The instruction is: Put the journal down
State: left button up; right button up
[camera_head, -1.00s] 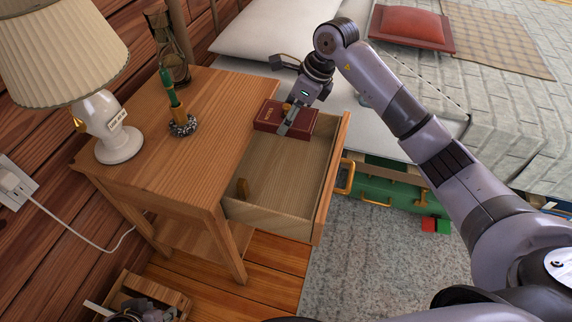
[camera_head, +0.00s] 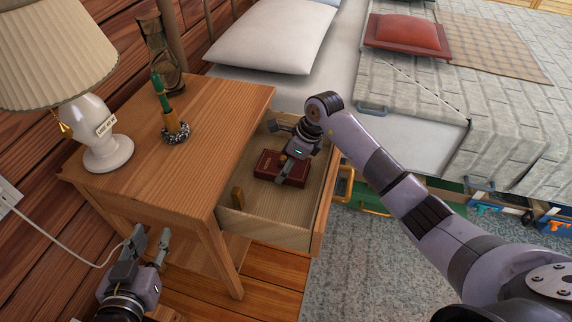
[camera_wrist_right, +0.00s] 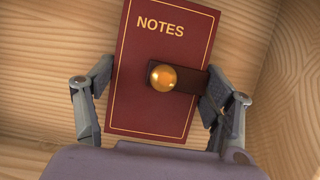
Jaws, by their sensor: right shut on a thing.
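The journal is a dark red book (camera_head: 268,166) with gold lettering, inside the open drawer (camera_head: 268,222) of the nightstand. In the right wrist view the journal (camera_wrist_right: 132,98) shows "NOTES", a gold border and a dark strap with a round brass knob (camera_wrist_right: 163,77). My right gripper (camera_head: 285,170) is shut on the journal, a finger at each side. The journal looks low in the drawer, near its floor; I cannot tell whether it touches. My left gripper (camera_head: 150,246) is open and empty, at the lower left in front of the nightstand.
The nightstand top (camera_head: 205,110) holds a lamp (camera_head: 92,125), an hourglass (camera_head: 160,60) and a green-and-brass pen-like object (camera_head: 165,105) on a ring base. The bed (camera_head: 420,140) is behind my right arm.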

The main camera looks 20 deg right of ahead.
pick_arm(q)
jog(key=shift+w+d+r, duration=0.1)
jog(key=shift+r, duration=0.15)
pick_arm(e)
jog(key=o, duration=1.5)
jog(key=shift+f, duration=0.1)
pick_arm(q)
jog(key=shift+r, duration=0.1)
pick_arm(e)
jog(key=p+v, duration=0.1)
jog(key=v, duration=0.4)
jog(key=shift+w, duration=0.1)
pick_arm(q)
jog(key=s+a+f+g+y+p, duration=0.2)
jog(key=s+a+f+g, duration=0.2)
jog(key=s+f+g, duration=0.3)
jog(key=shift+s+f, duration=1.15)
jog(key=shift+s, duration=0.5)
pick_arm(e)
jog(key=shift+v, duration=3.6)
